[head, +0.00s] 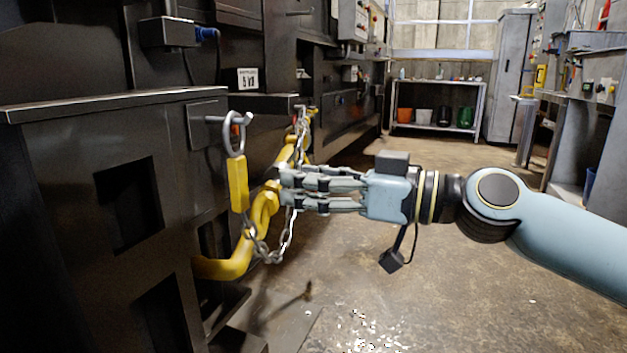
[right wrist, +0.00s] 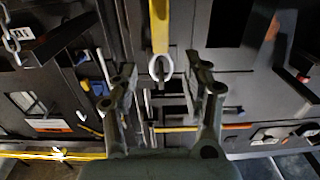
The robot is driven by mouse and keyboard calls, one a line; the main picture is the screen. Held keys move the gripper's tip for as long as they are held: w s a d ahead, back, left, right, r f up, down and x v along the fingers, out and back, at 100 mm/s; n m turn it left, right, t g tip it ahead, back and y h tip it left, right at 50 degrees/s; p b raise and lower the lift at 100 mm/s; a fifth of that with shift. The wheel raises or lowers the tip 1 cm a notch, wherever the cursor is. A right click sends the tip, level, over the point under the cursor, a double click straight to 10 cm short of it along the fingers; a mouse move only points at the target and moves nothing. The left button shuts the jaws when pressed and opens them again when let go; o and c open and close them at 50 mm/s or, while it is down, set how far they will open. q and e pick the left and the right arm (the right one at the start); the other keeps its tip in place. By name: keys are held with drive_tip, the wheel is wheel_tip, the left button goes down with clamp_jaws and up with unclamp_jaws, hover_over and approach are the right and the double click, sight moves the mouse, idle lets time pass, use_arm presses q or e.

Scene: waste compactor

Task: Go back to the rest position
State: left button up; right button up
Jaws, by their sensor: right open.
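My right gripper (head: 283,188) reaches in from the right in the head view, its fingers pointing left toward the dark machine. In the right wrist view the two fingers (right wrist: 165,85) stand apart with nothing held between them. A yellow tag with a metal ring (head: 238,180) hangs from a peg on the machine, left of the fingertips. In the right wrist view a yellow strip with a ring (right wrist: 160,68) shows beyond the gap between the fingers. A chain (head: 270,255) hangs below, beside a thick yellow bar (head: 262,215) behind the fingertips. My left gripper is out of view.
The dark compactor (head: 90,180) fills the left side. A shelf with several bins (head: 437,108) and a grey locker (head: 508,75) stand at the back. A workbench (head: 575,100) is at the right. The concrete floor (head: 440,290) between is open.

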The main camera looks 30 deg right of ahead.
drive_tip(key=shift+s+d, duration=0.2)
drive_tip(key=shift+s, duration=0.05)
